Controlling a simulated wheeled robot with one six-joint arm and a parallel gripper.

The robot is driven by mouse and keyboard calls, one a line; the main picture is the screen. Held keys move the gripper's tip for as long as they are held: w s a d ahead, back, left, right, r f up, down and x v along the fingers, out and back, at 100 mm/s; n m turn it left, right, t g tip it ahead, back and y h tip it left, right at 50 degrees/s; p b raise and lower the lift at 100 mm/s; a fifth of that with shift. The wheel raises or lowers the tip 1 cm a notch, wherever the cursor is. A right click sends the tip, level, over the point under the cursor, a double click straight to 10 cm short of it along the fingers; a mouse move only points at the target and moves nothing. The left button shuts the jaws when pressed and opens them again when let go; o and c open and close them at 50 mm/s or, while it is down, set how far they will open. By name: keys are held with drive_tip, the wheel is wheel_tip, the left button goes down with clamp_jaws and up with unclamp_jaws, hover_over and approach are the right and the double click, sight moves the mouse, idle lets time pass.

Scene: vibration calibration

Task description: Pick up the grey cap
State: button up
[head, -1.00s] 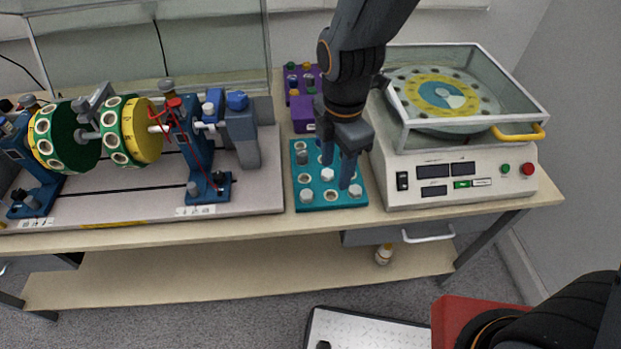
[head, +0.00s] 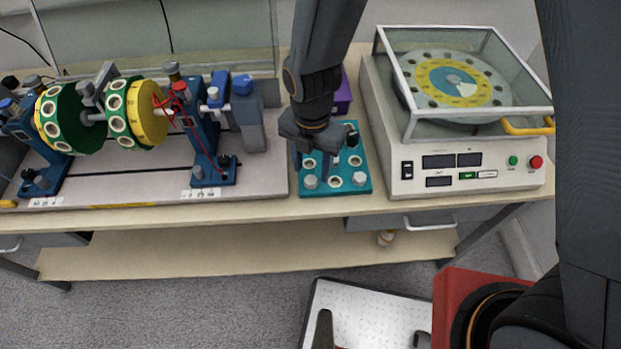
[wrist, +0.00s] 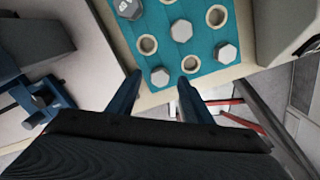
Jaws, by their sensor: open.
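Several grey hexagonal caps sit in the teal block on the bench; I cannot tell which one the task means. In the head view, one cap (head: 310,182) is at the front left corner of the block, below my gripper, and another cap (head: 360,179) is at the front right. The wrist view shows a cap (wrist: 160,77) between and beyond my fingertips, and others further up. My gripper (head: 313,168) is open and empty, pointing down over the left part of the teal block (head: 365,160). In the wrist view, my gripper (wrist: 160,82) has its fingers apart.
A rotor rig (head: 130,112) with blue stands is to the left of the block. A white balancing machine (head: 470,160) with a glass guard stands close on the right. A purple block (head: 343,95) is behind my arm. The bench's front edge is close below the teal block.

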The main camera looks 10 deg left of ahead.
sight(311, 183)
drive_tip(key=shift+f+p, duration=0.3)
drive_tip(key=shift+f, duration=1.05)
drive_tip(key=c, duration=1.1)
